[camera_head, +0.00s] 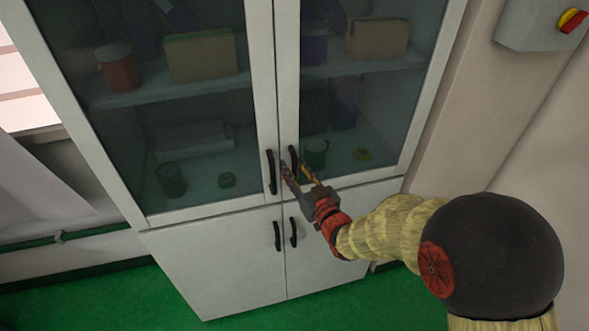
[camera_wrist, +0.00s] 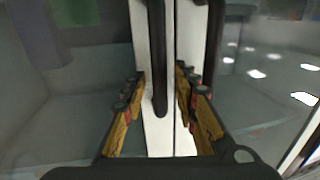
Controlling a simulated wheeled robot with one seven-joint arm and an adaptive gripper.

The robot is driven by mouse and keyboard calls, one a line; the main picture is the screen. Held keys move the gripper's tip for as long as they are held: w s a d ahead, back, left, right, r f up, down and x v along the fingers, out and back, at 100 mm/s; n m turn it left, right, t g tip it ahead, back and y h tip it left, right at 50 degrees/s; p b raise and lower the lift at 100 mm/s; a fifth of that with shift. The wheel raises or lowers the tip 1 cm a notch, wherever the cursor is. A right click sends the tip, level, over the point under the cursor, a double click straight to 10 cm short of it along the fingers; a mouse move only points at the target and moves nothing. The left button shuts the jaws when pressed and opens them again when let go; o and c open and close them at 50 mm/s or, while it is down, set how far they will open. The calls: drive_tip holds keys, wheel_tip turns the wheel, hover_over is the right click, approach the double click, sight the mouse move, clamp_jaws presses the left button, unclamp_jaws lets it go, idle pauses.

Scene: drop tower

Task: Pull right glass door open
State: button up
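A white cabinet has two upper glass doors. The right glass door (camera_head: 362,105) looks shut in the head view, with a black vertical handle (camera_head: 293,158) near its inner edge. My gripper (camera_head: 294,166) reaches this handle from the lower right. In the wrist view its two fingers (camera_wrist: 160,75) are apart, one on each side of a black handle (camera_wrist: 157,50). I cannot tell whether either finger touches it. The left glass door (camera_head: 165,110) is shut, and its handle (camera_head: 271,172) stands close beside, outside my fingers. A second handle (camera_wrist: 214,45) shows in the wrist view.
Two lower doors with black handles (camera_head: 277,236) are below, shut. Containers and boxes, such as a red can (camera_head: 118,70), stand on shelves behind the glass. A grey switch box (camera_head: 540,22) is on the right wall. Green floor (camera_head: 400,300) is open in front.

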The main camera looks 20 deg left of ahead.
drive_tip(key=shift+c, duration=1.2)
drive_tip(key=c, duration=0.4)
clamp_jaws()
